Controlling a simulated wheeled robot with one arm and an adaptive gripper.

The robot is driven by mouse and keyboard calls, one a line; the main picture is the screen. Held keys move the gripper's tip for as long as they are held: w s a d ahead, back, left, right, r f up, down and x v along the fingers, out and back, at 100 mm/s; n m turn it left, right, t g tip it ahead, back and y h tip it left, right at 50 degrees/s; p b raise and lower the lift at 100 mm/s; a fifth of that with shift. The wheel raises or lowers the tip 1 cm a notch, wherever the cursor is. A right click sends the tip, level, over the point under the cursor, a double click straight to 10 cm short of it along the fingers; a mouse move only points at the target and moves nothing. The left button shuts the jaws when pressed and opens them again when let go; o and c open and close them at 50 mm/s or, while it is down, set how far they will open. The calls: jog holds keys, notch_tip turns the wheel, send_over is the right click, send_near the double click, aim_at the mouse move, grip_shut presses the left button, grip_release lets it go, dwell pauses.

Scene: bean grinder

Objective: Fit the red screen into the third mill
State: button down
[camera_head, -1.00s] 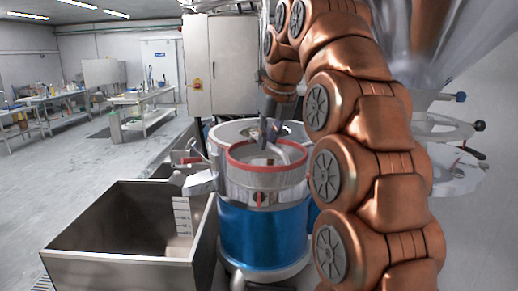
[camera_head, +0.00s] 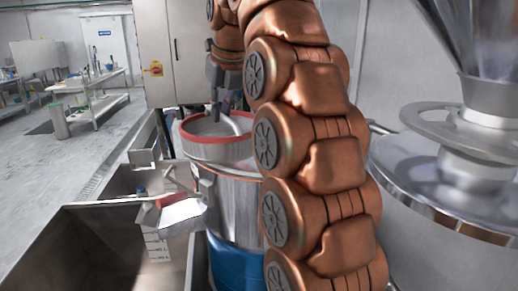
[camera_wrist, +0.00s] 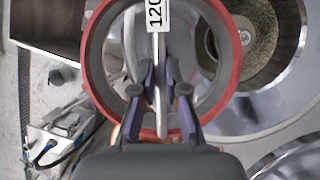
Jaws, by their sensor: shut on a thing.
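My gripper (camera_wrist: 160,92) is shut on the bar handle of the red screen, a metal ring with a red rim (camera_wrist: 90,60) and a label reading "120". In the head view the screen (camera_head: 215,150) is held roughly level, and my gripper (camera_head: 214,112) reaches down into it from above. A metal mill with a blue lower body (camera_head: 234,262) stands below and behind it, partly hidden by my arm. In the wrist view a round metal opening (camera_wrist: 250,45) with grainy brown material inside lies to the right of the screen, partly covered by it. Which mill is third cannot be told.
An open steel bin (camera_head: 90,240) stands at lower left. A metal bracket with a spout (camera_head: 172,212) juts beside the screen. A large metal hopper machine (camera_head: 460,180) stands at right. A grey cabinet (camera_head: 190,50) is behind. Open floor lies at far left.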

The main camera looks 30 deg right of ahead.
jog(key=shift+w+d+f+p, duration=0.5)
jog(key=shift+d+f, duration=0.35)
jog(key=shift+d, duration=1.75)
jog(key=shift+w+d+f+p, duration=0.35)
jog(key=shift+d+f+p, duration=0.35)
jog(key=shift+d, duration=1.9)
jog(key=shift+w+d+f+p, duration=0.45)
jog(key=shift+d+f, duration=0.5)
jog(key=shift+d, duration=1.65)
jog(key=c, duration=1.2)
grip_release()
jog(key=shift+r, duration=0.15)
